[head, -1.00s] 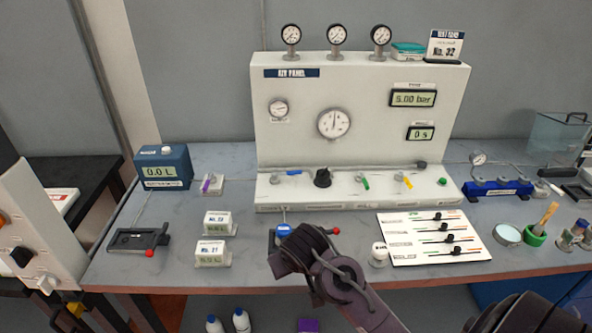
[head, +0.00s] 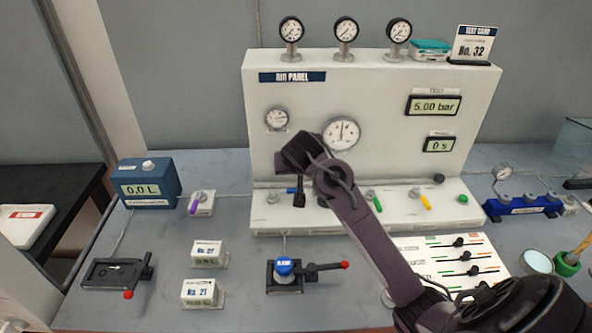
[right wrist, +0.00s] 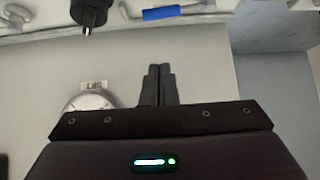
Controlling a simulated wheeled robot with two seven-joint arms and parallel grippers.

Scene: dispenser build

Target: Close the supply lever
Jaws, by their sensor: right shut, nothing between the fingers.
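The lever with the blue handle (head: 291,190) is on the ledge of the air panel (head: 380,110), left of the black knob. Its handle lies roughly sideways along the ledge; its label is not readable. My right gripper (head: 299,203) points down in front of the panel at this handle and covers part of it. In the right wrist view its fingers (right wrist: 157,85) are together and empty, with the blue handle (right wrist: 175,12) beyond their tips. I cannot tell whether they touch it in the head view; the wrist view shows a gap. My left gripper is not in view.
The black knob (right wrist: 90,12) is close beside the lever. Green (head: 373,200) and yellow (head: 424,201) handles stand farther right. A blue-topped valve with a red-tipped handle (head: 318,268) sits on the bench below. Small labelled boxes (head: 200,292) stand left. Bench between them is free.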

